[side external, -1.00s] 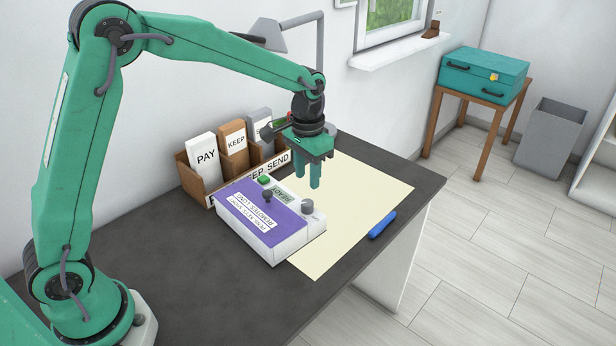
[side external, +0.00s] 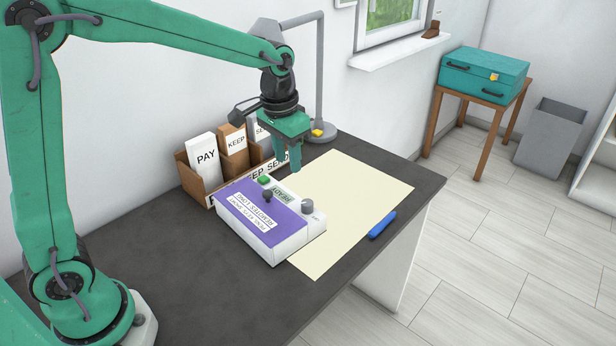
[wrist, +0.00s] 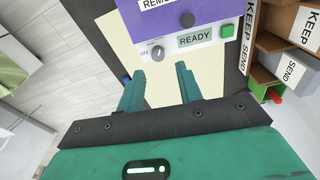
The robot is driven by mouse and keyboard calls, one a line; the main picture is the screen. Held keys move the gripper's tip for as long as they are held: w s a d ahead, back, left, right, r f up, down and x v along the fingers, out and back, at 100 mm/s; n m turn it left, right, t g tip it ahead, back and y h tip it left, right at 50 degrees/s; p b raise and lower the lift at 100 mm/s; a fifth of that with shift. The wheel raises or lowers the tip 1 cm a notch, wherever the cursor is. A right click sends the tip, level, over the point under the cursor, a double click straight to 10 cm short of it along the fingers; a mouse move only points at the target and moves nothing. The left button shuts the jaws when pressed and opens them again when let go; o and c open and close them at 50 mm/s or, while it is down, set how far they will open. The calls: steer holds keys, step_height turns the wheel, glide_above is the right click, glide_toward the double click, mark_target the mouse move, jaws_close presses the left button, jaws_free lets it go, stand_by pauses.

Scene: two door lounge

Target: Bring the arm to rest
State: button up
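My gripper (side external: 288,165) hangs above the desk, over the far side of the white control box (side external: 278,247), close to the organizer in the picture. In the wrist view its two fingers (wrist: 160,76) are apart with nothing between them. The control box has a purple panel, a dark knob, a green button (side external: 264,180), a grey dial (side external: 307,205) and a display reading READY, clear in the wrist view (wrist: 197,40). The fingers seem clear of the box, though the exact gap is hard to tell.
A brown organizer (side external: 190,182) with PAY, KEEP and SEND slots stands against the wall. A grey lamp (side external: 320,75) rises behind my gripper. A cream mat (side external: 350,200) and a blue marker (side external: 382,225) lie right of the box. The desk's front left is clear.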

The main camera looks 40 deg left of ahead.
steer(key=s+a+r+t, duration=0.2)
steer(key=s, duration=0.8)
steer(key=s+a+r+n+t, duration=0.1)
steer(key=s+a+r+t, duration=0.1)
steer(key=s, duration=0.8)
steer(key=shift+v, duration=0.9)
steer(key=shift+c, duration=0.5)
